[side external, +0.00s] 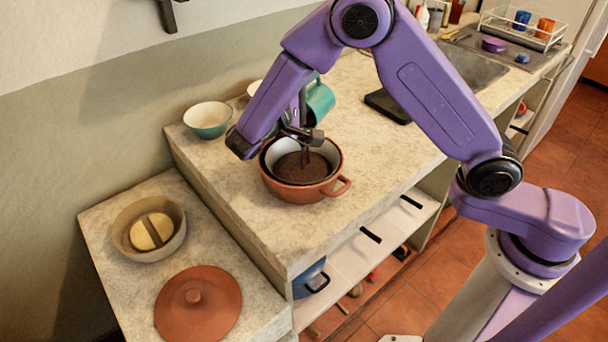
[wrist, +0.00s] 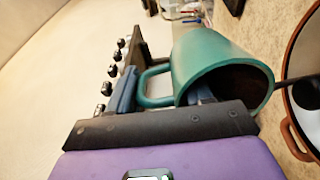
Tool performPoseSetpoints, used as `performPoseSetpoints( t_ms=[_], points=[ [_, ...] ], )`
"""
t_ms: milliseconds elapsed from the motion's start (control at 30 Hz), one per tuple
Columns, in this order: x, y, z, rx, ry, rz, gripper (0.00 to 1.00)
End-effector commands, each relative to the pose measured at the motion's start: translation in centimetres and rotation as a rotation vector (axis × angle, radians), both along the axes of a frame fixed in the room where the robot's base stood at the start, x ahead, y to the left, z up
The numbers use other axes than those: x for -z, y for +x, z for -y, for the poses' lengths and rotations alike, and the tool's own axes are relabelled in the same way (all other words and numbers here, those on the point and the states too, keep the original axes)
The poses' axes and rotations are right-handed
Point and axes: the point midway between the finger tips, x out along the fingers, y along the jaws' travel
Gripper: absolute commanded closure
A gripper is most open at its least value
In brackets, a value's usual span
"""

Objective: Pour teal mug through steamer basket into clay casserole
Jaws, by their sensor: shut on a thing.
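The teal mug (side external: 320,101) is held tilted above the clay casserole (side external: 296,193). It also shows in the wrist view (wrist: 208,62), its dark mouth turned toward the casserole (wrist: 297,140). My gripper (side external: 300,131) is shut on the mug's handle (wrist: 152,88). A dark-rimmed vessel with a pale inner wall, apparently the steamer basket (side external: 325,158), sits inside the casserole. Brown contents (side external: 300,169) show in its bottom. A thin dark strip (wrist: 296,80) runs from the mug's mouth toward the casserole; I cannot tell whether it is liquid.
A white and teal bowl (side external: 207,118) stands behind at left, a second bowl partly hidden beside it. On the lower left counter are a grey-beige bowl (side external: 148,225) with a yellow disc and a terracotta lid (side external: 198,303). A dark slab (side external: 388,105) lies right of the mug.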

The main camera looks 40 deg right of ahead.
Motion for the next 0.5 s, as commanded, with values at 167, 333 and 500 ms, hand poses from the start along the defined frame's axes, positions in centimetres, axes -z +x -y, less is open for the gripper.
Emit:
performPoseSetpoints(
  t_ms=[167, 333, 500],
  points=[
    [-0.1, -0.04, -0.18, -0.001, -0.019, 0.006, 1.0],
    [-0.15, -0.05, -0.32, -0.001, -0.033, 0.01, 1.0],
    [-0.2, -0.09, -0.46, -0.001, -0.049, 0.014, 1.0]
  ],
)
